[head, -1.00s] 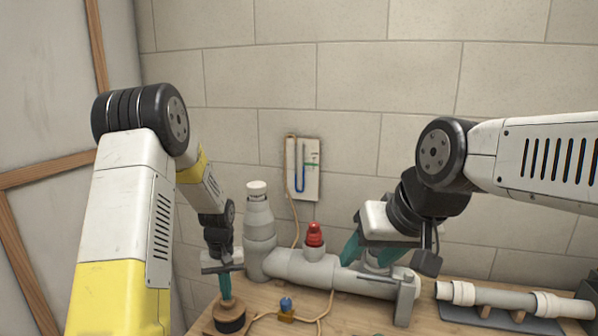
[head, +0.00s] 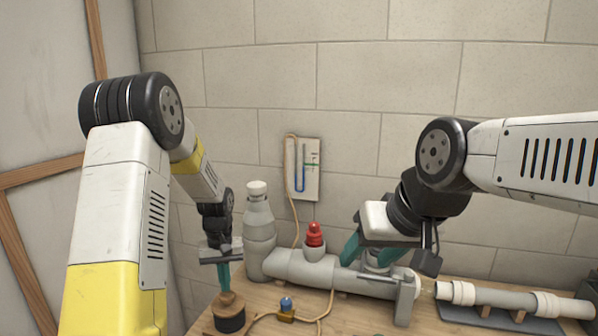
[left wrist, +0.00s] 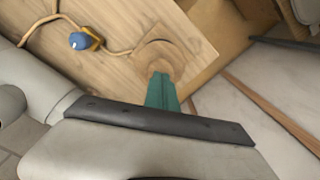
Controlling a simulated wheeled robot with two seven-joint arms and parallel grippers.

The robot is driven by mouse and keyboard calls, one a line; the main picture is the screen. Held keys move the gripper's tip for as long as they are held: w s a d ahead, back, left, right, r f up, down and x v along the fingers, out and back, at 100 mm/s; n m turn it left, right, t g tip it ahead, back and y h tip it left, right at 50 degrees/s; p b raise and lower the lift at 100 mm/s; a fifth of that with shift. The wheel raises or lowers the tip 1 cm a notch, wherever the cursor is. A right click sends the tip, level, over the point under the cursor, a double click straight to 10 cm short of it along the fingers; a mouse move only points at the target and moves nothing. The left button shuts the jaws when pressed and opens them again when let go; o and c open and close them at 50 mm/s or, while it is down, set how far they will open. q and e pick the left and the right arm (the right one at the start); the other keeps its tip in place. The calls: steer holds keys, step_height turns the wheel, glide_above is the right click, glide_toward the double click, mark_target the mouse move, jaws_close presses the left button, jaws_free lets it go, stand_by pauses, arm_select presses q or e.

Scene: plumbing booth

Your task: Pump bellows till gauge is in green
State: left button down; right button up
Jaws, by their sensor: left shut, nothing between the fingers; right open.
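The bellows (head: 229,320), dark with a round wooden top, stands on a board at the front of the bench. Its wooden top (left wrist: 160,57) also shows in the left wrist view. My left gripper (head: 225,288) points down with its teal fingers shut and empty, at the wooden top; I cannot tell whether they touch. The gauge (head: 308,168) is a white wall panel with a blue U-shaped tube and a green mark; the exact level is too small to read. My right gripper (head: 362,247) is open at the grey pipe (head: 300,266).
A red-capped fitting (head: 315,236) and a tall grey bottle-shaped pipe end (head: 259,228) rise from the pipe. A blue-knobbed brass valve (head: 286,308) sits on the hose line in front. Another pipe (head: 505,299) lies on a stand at the right.

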arm_select(q)
steer(key=shift+f, duration=1.95)
steer(key=shift+r, duration=2)
steer(key=shift+f, duration=0.1)
